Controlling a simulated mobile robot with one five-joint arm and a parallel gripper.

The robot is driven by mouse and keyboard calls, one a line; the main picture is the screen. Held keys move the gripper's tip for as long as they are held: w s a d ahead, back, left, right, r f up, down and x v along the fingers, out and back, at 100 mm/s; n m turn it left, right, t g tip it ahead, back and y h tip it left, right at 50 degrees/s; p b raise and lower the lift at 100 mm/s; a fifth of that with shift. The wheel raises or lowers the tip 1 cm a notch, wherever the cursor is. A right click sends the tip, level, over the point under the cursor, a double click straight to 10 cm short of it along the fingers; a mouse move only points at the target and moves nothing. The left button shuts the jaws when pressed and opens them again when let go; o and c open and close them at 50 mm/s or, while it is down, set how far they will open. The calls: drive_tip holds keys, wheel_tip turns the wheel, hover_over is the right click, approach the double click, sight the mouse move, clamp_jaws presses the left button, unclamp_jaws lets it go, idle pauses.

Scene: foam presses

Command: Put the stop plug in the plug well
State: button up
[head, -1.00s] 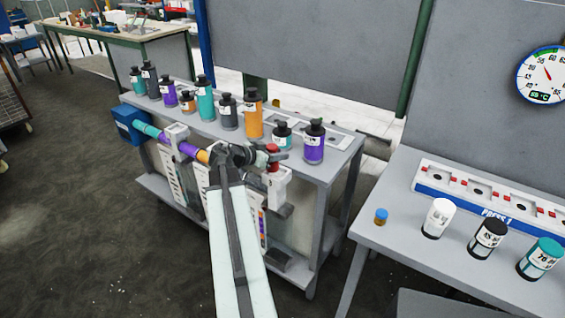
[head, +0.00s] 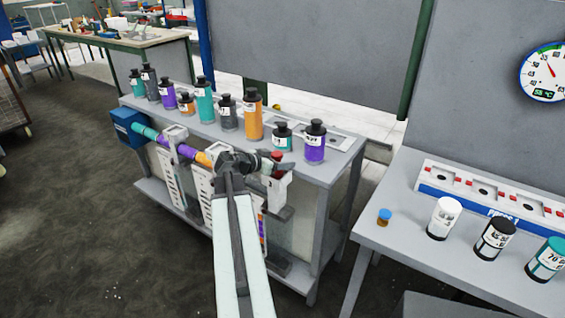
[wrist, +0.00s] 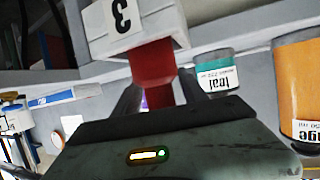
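My gripper (head: 274,163) is at the front right of the bottle bench, around a red knob (wrist: 152,68). The knob joins a white block marked 3 (wrist: 135,25), which appears inverted in the wrist view. The fingers stand on either side of the knob, with a sliver of gap showing on one side. I cannot identify the plug well.
Several bottles stand on the bench (head: 335,168) behind my gripper. A coloured pipe (head: 146,131) runs along its front. The right table (head: 395,240) holds white, black and teal canisters and a press panel (head: 480,190). Open floor lies at left.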

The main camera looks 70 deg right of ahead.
drive_tip(key=shift+r, duration=0.2)
drive_tip(key=p+v, duration=0.4)
drive_tip(key=v, duration=0.8)
drive_tip(key=shift+p, duration=0.4)
